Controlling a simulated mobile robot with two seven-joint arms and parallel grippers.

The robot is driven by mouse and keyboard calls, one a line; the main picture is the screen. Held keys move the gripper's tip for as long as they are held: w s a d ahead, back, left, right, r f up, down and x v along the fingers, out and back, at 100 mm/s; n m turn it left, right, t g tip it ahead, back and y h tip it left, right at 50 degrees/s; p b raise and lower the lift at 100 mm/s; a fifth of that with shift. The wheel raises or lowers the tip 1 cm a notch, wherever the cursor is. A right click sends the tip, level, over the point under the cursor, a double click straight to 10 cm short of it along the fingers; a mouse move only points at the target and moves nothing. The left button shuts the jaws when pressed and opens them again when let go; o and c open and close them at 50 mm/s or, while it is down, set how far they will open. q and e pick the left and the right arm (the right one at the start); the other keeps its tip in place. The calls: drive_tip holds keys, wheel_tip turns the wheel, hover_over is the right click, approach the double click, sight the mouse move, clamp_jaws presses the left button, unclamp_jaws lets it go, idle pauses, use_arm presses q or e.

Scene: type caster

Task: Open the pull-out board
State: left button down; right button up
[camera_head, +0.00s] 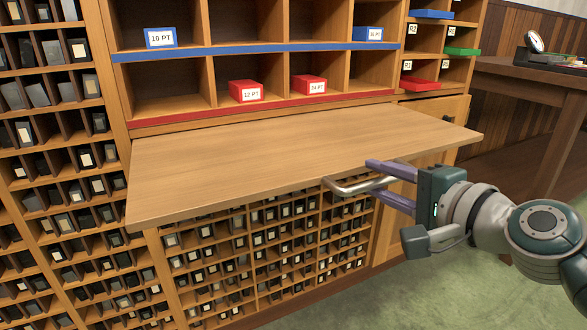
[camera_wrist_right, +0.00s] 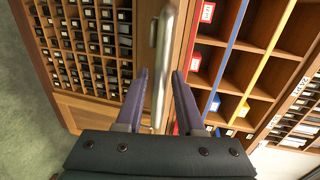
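The pull-out board (camera_head: 290,150) is a flat wooden panel that sticks out level from the cabinet below the red-edged shelf. A metal bar handle (camera_head: 350,188) is on its front edge; it also shows in the right wrist view (camera_wrist_right: 163,50). My right gripper (camera_head: 370,178) is at the handle, with its two purple fingers apart. In the right wrist view the bar runs between the fingers (camera_wrist_right: 159,78), with a gap showing on both sides. My left gripper is not in view.
Cubbies with red (camera_head: 246,91) and blue (camera_head: 160,37) labelled boxes stand above the board. Small compartments holding dark type blocks (camera_head: 215,235) are below and at left. A dark wooden table (camera_head: 535,80) stands at right. The green floor (camera_head: 440,280) is clear.

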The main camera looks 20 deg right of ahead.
drive_tip(key=shift+o, duration=0.4)
drive_tip(key=shift+s, duration=0.1)
drive_tip(key=shift+s+r, duration=0.1)
drive_tip(key=shift+s, duration=0.1)
drive_tip(key=p+v, duration=0.1)
drive_tip(key=v, duration=0.8)
drive_tip(key=shift+s, duration=0.2)
drive_tip(key=shift+d, duration=0.1)
